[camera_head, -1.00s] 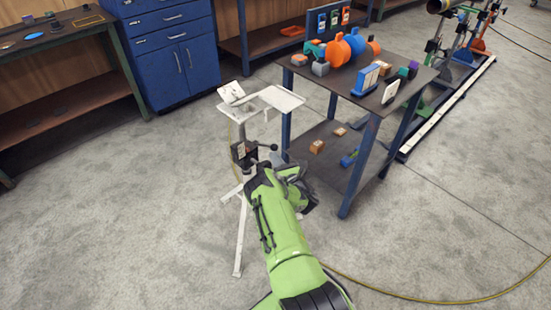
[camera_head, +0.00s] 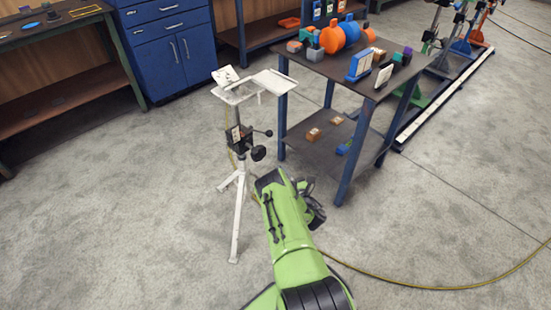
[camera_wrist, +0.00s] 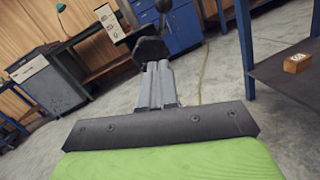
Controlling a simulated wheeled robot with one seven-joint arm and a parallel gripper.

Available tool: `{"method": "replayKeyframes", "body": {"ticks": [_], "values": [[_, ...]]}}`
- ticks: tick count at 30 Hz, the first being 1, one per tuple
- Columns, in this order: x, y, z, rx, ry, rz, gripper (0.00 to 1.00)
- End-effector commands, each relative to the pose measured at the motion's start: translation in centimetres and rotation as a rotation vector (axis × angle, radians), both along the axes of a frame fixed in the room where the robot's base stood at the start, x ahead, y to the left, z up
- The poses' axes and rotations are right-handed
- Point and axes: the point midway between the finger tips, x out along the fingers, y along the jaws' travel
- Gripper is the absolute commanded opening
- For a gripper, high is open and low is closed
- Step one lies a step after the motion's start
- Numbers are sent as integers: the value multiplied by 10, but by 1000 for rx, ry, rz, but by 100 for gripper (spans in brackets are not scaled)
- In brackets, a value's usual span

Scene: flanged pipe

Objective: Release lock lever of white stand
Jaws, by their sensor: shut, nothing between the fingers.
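The white stand (camera_head: 238,190) stands on the floor left of the small table, with a flat white top and splayed legs. A dark clamp block (camera_head: 238,138) sits on its post. Two black knobs stick out to the right of it: a larger one (camera_head: 258,153) and a smaller one on a thin arm (camera_head: 268,133). Which is the lock lever I cannot tell. In the wrist view my gripper (camera_wrist: 157,68) has its grey fingers together, empty. A black knob (camera_wrist: 150,49) shows just beyond the fingertips; contact is unclear. In the head view my green arm hides the fingers.
A dark-topped table (camera_head: 335,85) with blue legs holds orange, blue and grey parts, right of the stand. Small blocks (camera_head: 312,134) lie on its lower shelf. A blue cabinet (camera_head: 168,50) stands behind. A yellow hose (camera_head: 440,287) crosses the otherwise open floor.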

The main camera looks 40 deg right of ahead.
Motion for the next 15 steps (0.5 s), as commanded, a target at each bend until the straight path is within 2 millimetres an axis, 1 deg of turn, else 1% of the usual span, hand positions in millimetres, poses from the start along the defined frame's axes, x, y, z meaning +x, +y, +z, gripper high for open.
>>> {"method": "replayKeyframes", "body": {"ticks": [1,3,11,13,14,15], "values": [[-6,1,-1,2,1,-1,0],[-10,2,-3,1,1,-1,0],[-11,3,-4,1,0,0,0],[-6,-1,3,19,-6,-13,0],[0,-5,11,38,-12,-28,0],[10,-12,24,81,-22,-58,0]]}}
